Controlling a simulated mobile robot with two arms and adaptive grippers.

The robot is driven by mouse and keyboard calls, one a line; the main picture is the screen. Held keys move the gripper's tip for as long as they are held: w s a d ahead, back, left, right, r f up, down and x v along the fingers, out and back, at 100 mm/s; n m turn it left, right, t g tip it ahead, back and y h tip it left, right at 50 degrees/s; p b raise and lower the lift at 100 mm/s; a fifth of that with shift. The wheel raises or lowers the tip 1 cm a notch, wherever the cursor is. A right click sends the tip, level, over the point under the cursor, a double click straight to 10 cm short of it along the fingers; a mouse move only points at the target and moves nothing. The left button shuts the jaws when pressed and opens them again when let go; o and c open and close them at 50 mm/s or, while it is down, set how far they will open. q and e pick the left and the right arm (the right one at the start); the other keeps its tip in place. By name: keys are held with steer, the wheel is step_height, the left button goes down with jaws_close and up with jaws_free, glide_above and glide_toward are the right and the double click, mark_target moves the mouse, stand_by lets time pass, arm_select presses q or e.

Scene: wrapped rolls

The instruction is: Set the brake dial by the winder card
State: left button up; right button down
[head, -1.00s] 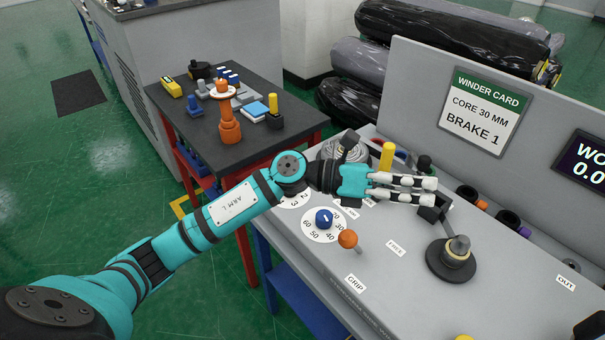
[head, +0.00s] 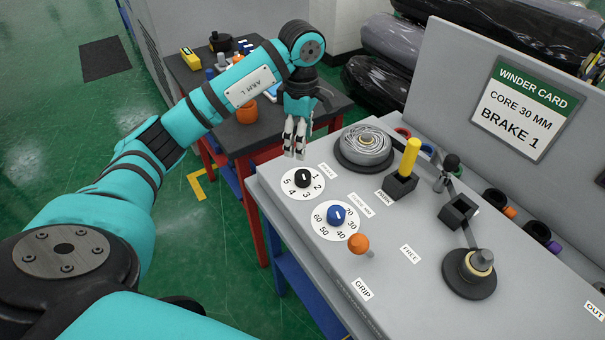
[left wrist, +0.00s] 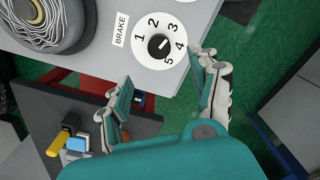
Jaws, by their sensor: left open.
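The winder card (head: 520,104) on the upright board reads "CORE 30 MM, BRAKE 1". The brake dial (head: 303,179) is a black knob on a white disc numbered 1 to 5, near the panel's left edge. It also shows in the left wrist view (left wrist: 158,46), where its white mark points away from 1, around 3 to 4; I cannot tell exactly which. My left gripper (head: 295,150) points down, open and empty, by the panel's edge just beyond the brake dial. In the left wrist view its fingers (left wrist: 160,76) are spread, apart from the knob. My right gripper is out of view.
A blue core dial (head: 337,215) and an orange-knobbed lever (head: 359,244) sit near the brake dial. A grey coil (head: 366,147), a yellow handle (head: 410,158) and a black spindle (head: 470,272) stand on the panel. A dark side table (head: 268,136) holds small items.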

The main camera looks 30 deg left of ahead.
mark_target(302, 174)
arm_select(q)
step_height(302, 174, down, 12)
steer(key=shift+r+p, duration=0.1)
steer(key=shift+p, duration=1.05)
steer(key=shift+c, duration=0.3)
steer(key=c, duration=1.1)
